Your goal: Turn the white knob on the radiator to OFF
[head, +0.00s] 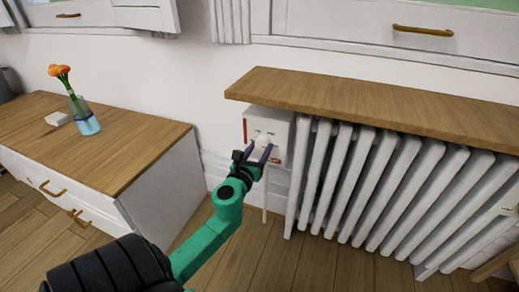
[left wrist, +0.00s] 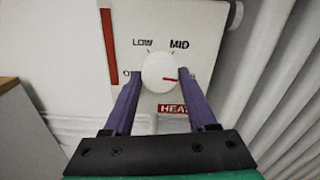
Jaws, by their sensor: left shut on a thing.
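The round white knob (left wrist: 157,69) is on the white control box (left wrist: 205,20) at the radiator's left end, with its red mark pointing right. LOW and MID are printed above it. An "O" shows at left, the rest hidden by a finger; the label at right is mostly covered. A red HEAT label (left wrist: 172,108) is below. My left gripper (left wrist: 158,75) has its purple fingers on either side of the knob, shut on it. In the head view, my left gripper (head: 260,152) reaches the box (head: 283,123). My right gripper is not in view.
The white ribbed radiator (head: 385,190) stands right of the box, under a wooden shelf (head: 390,105). At left, a wood-topped cabinet (head: 120,140) holds a vase of orange flowers (head: 83,118) and a small white block (head: 58,119). Open floor lies between cabinet and radiator.

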